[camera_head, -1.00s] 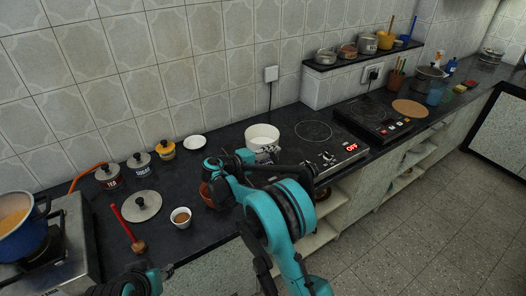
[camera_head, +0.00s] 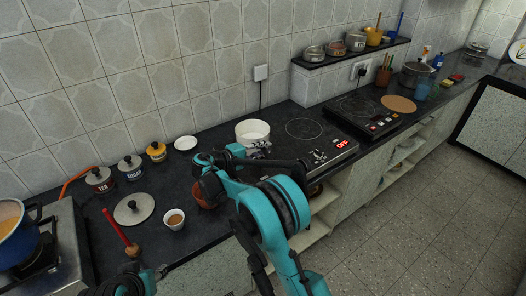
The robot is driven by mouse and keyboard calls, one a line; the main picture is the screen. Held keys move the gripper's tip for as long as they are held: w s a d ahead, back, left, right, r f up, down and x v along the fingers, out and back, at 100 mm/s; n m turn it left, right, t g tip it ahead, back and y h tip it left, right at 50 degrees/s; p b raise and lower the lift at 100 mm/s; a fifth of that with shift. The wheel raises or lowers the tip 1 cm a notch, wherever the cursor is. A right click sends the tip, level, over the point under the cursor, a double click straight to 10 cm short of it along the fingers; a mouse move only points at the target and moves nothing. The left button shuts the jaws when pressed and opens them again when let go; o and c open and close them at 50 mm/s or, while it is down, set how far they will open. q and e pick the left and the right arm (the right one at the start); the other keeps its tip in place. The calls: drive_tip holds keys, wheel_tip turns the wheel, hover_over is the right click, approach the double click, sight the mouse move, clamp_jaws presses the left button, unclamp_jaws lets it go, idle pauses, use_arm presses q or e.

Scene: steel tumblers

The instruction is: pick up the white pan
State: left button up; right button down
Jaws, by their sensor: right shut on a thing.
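The white pan (camera_head: 253,128) is a round, open pot at the left part of the two-ring cooktop, upright. My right gripper (camera_head: 258,150) is at the near side of the pan and is shut on it. My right arm hides the pan's lower near side, so I cannot tell whether it is clear of the cooktop. My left gripper (camera_head: 160,272) is low at the left of the view, over the counter's front edge, away from the pan. Its fingers are too small to read.
A black cooktop (camera_head: 340,145) with a red display lies right of the pan. A white saucer (camera_head: 186,143), lidded jars (camera_head: 130,166), a pot lid (camera_head: 134,208) and a small bowl (camera_head: 174,219) stand to the left. A shelf (camera_head: 345,58) with bowls is behind right.

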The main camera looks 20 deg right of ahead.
drive_tip(key=shift+s+r+p, duration=0.2)
drive_tip(key=shift+r+p, duration=0.2)
drive_tip(key=shift+r, duration=0.75)
use_arm(q)
drive_tip(key=shift+r+p, duration=1.7)
drive_tip(key=shift+r, duration=0.65)
use_arm(e)
drive_tip(key=s+d+r, duration=0.2)
drive_tip(key=s+r, duration=0.4)
drive_tip(key=s, duration=0.5)
drive_tip(key=shift+d+r, duration=0.15)
drive_tip(key=shift+d, duration=0.15)
